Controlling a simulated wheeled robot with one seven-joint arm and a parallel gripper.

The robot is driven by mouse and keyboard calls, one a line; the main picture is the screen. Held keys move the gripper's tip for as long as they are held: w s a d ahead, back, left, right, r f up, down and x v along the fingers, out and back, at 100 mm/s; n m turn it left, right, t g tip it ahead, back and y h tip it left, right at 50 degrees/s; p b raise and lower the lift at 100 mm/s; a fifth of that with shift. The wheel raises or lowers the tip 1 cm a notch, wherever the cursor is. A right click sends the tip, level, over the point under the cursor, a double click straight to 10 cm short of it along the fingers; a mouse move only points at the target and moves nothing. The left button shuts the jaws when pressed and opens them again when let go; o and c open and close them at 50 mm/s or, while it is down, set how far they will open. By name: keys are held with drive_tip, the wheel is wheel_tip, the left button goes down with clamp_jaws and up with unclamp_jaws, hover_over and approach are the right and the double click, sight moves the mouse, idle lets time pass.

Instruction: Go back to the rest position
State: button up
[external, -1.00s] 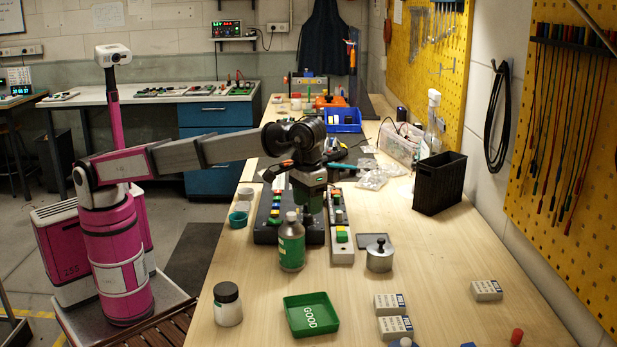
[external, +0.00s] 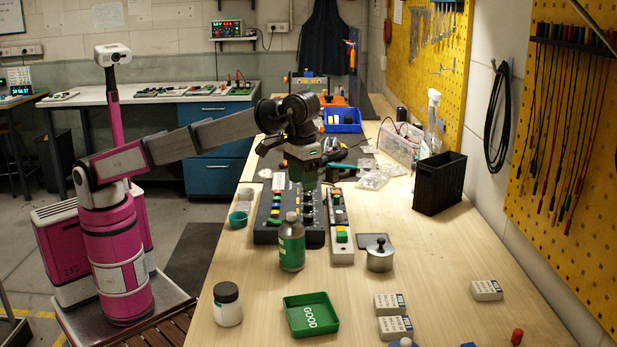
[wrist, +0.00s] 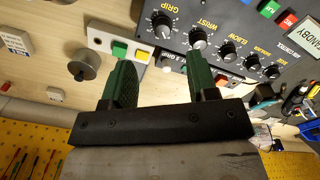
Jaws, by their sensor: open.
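My gripper (external: 307,183) is over the dark control panel (external: 268,236) on the bench in the external view, pointing down. In the wrist view my gripper (wrist: 160,85) shows two green fingers held apart, with nothing between them. Beyond the fingers is the control panel (wrist: 185,40) with a row of knobs labelled GRIP, WRIST and ELBOW. A small box with a green button (wrist: 119,49) and a yellow button (wrist: 141,56) lies beside the panel. In the external view my arm reaches from the left across the bench edge.
A green-labelled bottle (external: 292,245) stands in front of the panel. A metal pot (external: 380,256), a black bin (external: 439,184) and a blue bin (external: 342,120) stand to the right and behind. A green GOOD tray (external: 311,315) and a jar (external: 227,305) are at the front.

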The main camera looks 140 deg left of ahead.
drive_tip(key=s+d+f+m+t, duration=0.1)
drive_tip(key=s+d+f, duration=0.2)
drive_tip(key=d, duration=0.2)
drive_tip(key=s+d+f+m, duration=0.2)
drive_tip(key=s+d+f, duration=0.1)
drive_tip(key=d, duration=0.1)
drive_tip(key=s+d+f+m+t, duration=0.1)
drive_tip(key=s+d+f, duration=0.3)
drive_tip(key=d, duration=0.1)
drive_tip(key=shift+d+m+t, duration=0.3)
drive_tip(key=shift+d+m, duration=0.05)
drive_tip(key=shift+m, duration=0.05)
drive_tip(key=s+d+f+m+t, duration=0.2)
drive_tip(key=s+d+f+m, duration=0.3)
drive_tip(key=s+d+f, duration=0.4)
drive_tip(key=s+a+f+m+g, duration=0.1)
drive_tip(key=s+f, duration=0.5)
drive_tip(key=f, duration=0.9)
drive_tip(key=s+f+m+g, duration=0.3)
drive_tip(key=s+f, duration=0.4)
drive_tip(key=f, duration=0.9)
drive_tip(key=shift+a+m+g, duration=0.35)
drive_tip(key=shift+m+g, duration=0.05)
drive_tip(key=shift+m, duration=0.4)
